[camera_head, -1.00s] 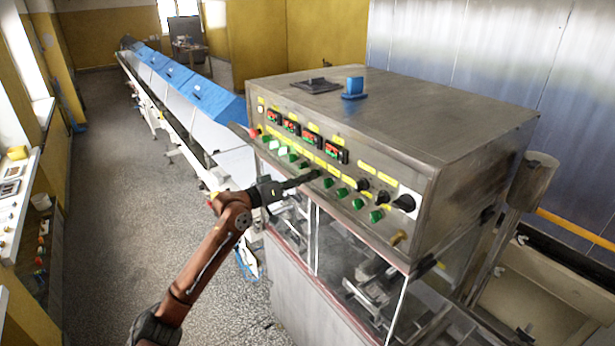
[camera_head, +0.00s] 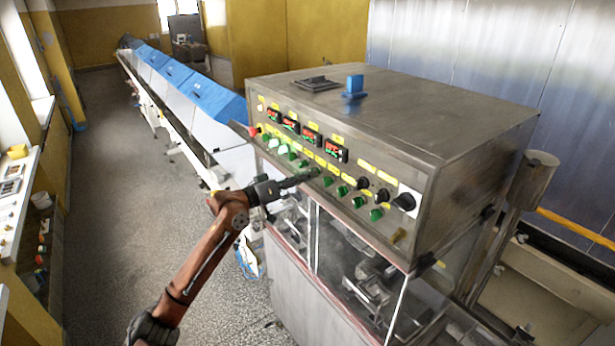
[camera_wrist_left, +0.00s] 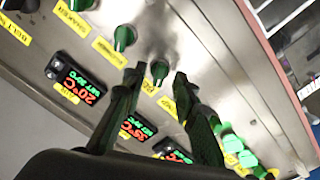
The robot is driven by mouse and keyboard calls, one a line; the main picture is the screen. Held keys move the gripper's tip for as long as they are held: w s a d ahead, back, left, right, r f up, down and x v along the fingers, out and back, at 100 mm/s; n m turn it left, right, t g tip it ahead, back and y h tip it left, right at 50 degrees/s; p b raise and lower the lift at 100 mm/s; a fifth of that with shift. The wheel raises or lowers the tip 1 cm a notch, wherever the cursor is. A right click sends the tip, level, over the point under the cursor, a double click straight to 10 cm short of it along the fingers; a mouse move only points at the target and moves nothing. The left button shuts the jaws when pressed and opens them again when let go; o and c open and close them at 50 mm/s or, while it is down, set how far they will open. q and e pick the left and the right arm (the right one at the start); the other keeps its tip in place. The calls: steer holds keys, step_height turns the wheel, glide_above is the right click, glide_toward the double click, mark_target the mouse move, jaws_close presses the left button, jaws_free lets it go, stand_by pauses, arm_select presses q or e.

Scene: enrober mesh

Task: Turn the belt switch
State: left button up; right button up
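The control panel (camera_head: 300,150) on the steel cabinet carries rows of green and black knobs with yellow labels. My left gripper (camera_head: 314,174) is at the lower knob row in the head view. In the left wrist view its two fingers (camera_wrist_left: 158,82) are spread, with a green knob (camera_wrist_left: 160,70) between their tips. I cannot tell whether they touch it. Another green knob (camera_wrist_left: 124,38) sits just beyond. A label partly reading "BELT" (camera_wrist_left: 14,30) is at the upper left, near a dark knob (camera_wrist_left: 20,5). Which knob is the belt switch is unclear. My right gripper is out of view.
Red-green displays (camera_head: 312,137) sit above the knobs. Lit green buttons (camera_wrist_left: 232,143) are beside the fingers. A blue object (camera_head: 354,88) stands on the cabinet top. A long blue-covered conveyor (camera_head: 210,98) runs back left, with open floor (camera_head: 120,170) beside it.

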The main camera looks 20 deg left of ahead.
arm_select(q)
steer(key=v, duration=1.1)
steer(key=shift+s+a, duration=0.1)
